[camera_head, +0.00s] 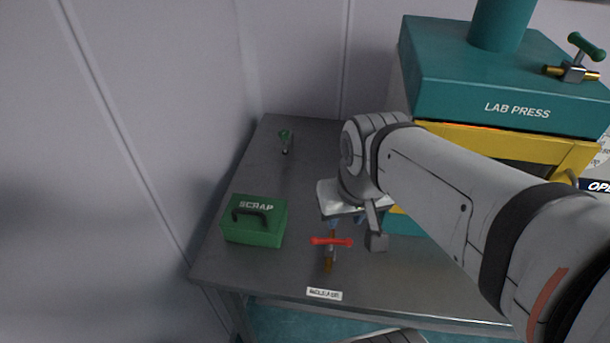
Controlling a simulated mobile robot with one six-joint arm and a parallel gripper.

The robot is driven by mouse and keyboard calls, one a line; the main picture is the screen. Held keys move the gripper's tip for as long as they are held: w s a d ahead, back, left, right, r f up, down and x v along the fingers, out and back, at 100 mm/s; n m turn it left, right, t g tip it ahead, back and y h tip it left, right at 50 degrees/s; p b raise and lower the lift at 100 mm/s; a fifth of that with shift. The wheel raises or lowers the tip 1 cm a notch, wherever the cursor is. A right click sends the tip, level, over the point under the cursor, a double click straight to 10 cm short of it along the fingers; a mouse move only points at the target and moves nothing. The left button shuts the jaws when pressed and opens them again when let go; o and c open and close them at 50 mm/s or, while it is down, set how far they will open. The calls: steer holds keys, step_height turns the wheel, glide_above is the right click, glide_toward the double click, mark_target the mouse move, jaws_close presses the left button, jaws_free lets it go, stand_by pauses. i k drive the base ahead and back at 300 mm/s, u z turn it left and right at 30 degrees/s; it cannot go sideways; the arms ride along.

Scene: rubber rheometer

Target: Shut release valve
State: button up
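The release valve (328,263) stands near the front edge of the table, with a brass body and a red T-shaped handle (331,241). The handle's bar lies left to right in the picture, across the line of the brass body. A label reading RELEASE (324,293) is on the table edge in front of it. My gripper (357,231) is just behind and above the valve, slightly right of the handle. One grey finger shows at its right; the rest is largely hidden by my wrist. I cannot tell its opening or whether it touches the handle.
A green SCRAP box (254,222) with a dark handle stands left of the valve. A green-handled item (286,140) lies at the back of the table. The teal and yellow lab press (500,90) stands right, with a green-handled valve (577,65) on top. My arm crosses before it.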

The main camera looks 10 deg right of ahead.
mark_target(314, 240)
steer(key=u, duration=1.05)
steer(key=k, duration=1.3)
steer(key=z, duration=0.5)
steer(key=i, duration=0.95)
steer(key=z, duration=0.05)
